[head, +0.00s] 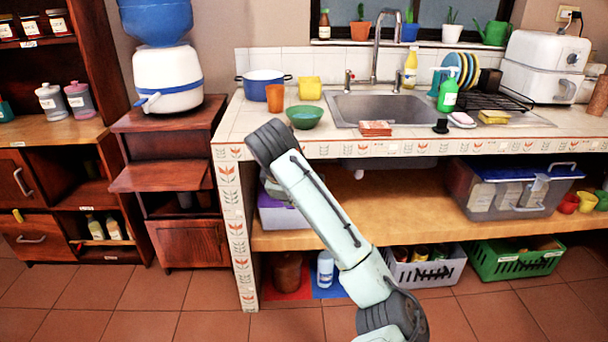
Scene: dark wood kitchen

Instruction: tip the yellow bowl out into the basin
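The basin (354,111) is a steel sink set in the tiled counter, with a tall tap behind it. A small yellow vessel (310,88) with a squarish outline stands on the counter to the left of the basin, behind a green bowl (305,117). I cannot see into it. Another small yellow bowl or cup (569,204) is at the far right on the lower shelf. My arm rises from the bottom middle to a dark joint in front of the counter's left part. My gripper is not visible.
An orange cup (275,98) and a blue-rimmed pot (262,85) stand left of the yellow vessel. Stacked reddish sponges or tiles (375,128) lie at the basin's front edge. A green bottle (447,96) and a dish rack (500,99) are to the right.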

